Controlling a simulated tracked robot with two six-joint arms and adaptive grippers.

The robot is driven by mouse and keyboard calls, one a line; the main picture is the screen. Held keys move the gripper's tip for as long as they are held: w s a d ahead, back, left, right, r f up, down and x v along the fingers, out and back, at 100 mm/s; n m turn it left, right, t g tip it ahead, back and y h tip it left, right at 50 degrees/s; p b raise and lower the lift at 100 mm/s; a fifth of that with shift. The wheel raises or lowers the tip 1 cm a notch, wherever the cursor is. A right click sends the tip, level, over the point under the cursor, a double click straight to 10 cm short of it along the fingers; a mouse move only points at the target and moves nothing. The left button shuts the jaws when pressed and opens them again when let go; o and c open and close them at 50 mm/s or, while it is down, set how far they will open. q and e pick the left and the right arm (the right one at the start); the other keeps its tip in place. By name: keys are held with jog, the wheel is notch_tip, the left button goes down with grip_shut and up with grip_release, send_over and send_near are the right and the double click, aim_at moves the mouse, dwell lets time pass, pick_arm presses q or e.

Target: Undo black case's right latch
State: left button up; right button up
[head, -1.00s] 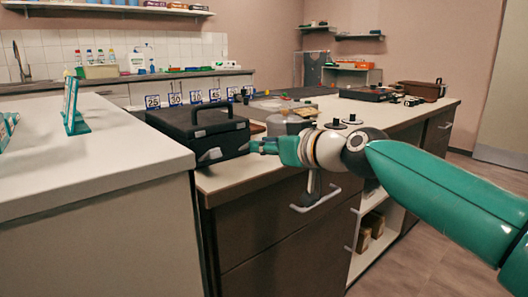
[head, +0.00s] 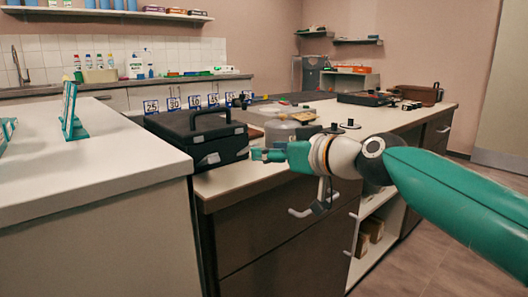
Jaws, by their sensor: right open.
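The black case (head: 186,131) sits shut on the counter, its carry handle standing up on top. A pale latch (head: 208,159) shows on the left of its front face. The right end of that face is close to my right gripper (head: 256,154), and the right latch there is too small to make out clearly. My right gripper is open and empty, its fingertips just right of the case's front right corner. I cannot tell whether they touch it. My left gripper is not in view.
A white counter (head: 80,150) stands close on the left, beside the case. Numbered cards (head: 195,102) stand behind the case. A drawer handle (head: 302,212) sticks out below.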

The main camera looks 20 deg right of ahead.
jog(key=v, duration=0.9)
jog(key=shift+s, duration=0.2)
